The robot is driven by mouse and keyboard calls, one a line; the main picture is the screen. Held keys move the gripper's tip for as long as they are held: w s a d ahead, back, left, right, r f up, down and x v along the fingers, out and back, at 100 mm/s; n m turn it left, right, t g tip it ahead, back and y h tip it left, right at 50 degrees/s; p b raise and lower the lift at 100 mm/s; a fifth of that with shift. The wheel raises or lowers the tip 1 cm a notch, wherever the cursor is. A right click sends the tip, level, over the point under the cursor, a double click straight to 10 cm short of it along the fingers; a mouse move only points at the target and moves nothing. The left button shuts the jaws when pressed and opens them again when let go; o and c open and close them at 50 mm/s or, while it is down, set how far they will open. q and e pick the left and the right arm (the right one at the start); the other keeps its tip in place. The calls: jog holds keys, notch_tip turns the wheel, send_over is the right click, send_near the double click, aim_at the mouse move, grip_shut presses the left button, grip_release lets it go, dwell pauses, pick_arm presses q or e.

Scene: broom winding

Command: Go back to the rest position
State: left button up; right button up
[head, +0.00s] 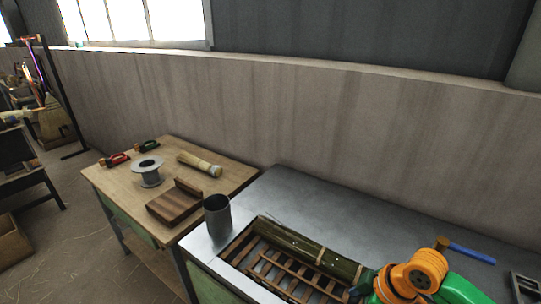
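The green and orange arm at the lower right edge is my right arm, and its gripper end (366,284) is at the right end of a dark green bamboo-like bundle (300,244). The fingers are too small and partly hidden, so I cannot tell if they are open or touching the bundle. The bundle lies across a wooden slatted rack (262,270) set in the metal table. My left gripper is not in view.
A grey metal cup (217,216) stands on the metal table (330,207), left of the bundle. A blue-handled tool (470,252) lies at right. The wooden table (125,183) holds a spool (148,171), a wooden block (174,205), a straw bundle (199,164) and red-handled pliers (115,160).

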jog(key=a+f, duration=0.1)
jog(key=s+a+f, duration=0.1)
jog(key=a, duration=0.1)
jog(key=s+a+f, duration=0.1)
jog(key=shift+a+f, duration=0.2)
jog(key=shift+f, duration=0.15)
jog(key=s+a+f+m+t, duration=0.1)
jog(key=s+a+f+m, duration=0.15)
jog(key=s, duration=0.25)
jog(key=s+d+f+m+h, duration=0.1)
jog(key=s+d+m+h, duration=0.2)
jog(key=s+d+m, duration=0.45)
notch_tip(320, 180, down, 18)
jog(key=s+a+n+g, duration=0.1)
jog(key=s, duration=0.2)
jog(key=s+d+f+g, duration=0.1)
jog(key=s+d+f, duration=0.1)
jog(key=s+f, duration=0.7)
jog(key=shift+s+f+h, duration=0.15)
jog(key=shift+s+h, duration=0.15)
jog(key=shift+s, duration=0.9)
